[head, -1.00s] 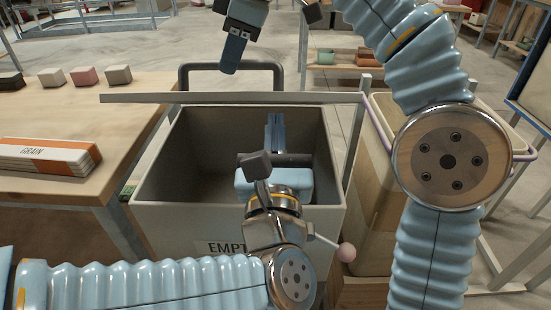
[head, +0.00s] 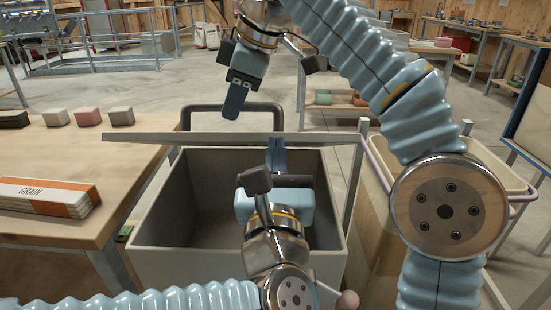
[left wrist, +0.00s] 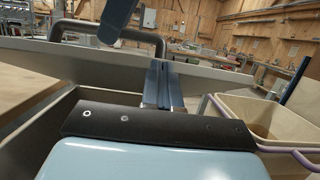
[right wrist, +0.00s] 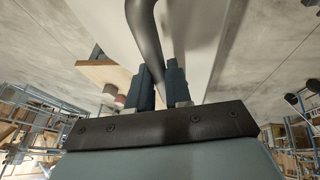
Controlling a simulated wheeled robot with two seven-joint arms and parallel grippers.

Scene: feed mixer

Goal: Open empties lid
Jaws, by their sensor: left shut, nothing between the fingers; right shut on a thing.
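The grey empties bin (head: 150,225) stands open, its inside visible. Its lid (head: 150,136) is seen nearly edge-on as a thin grey strip above the bin's back rim. The lid's dark handle (head: 190,112) stands up behind that strip. My right gripper (head: 235,108) comes down from above and is shut on the handle, whose dark bar (right wrist: 148,40) passes between the fingers in the right wrist view. My left gripper (head: 276,148) is shut and empty over the bin, its fingers pointing at the lid (left wrist: 95,65); I cannot tell whether they touch it.
A cream bin (head: 385,165) with a purple rim stands close on the right.

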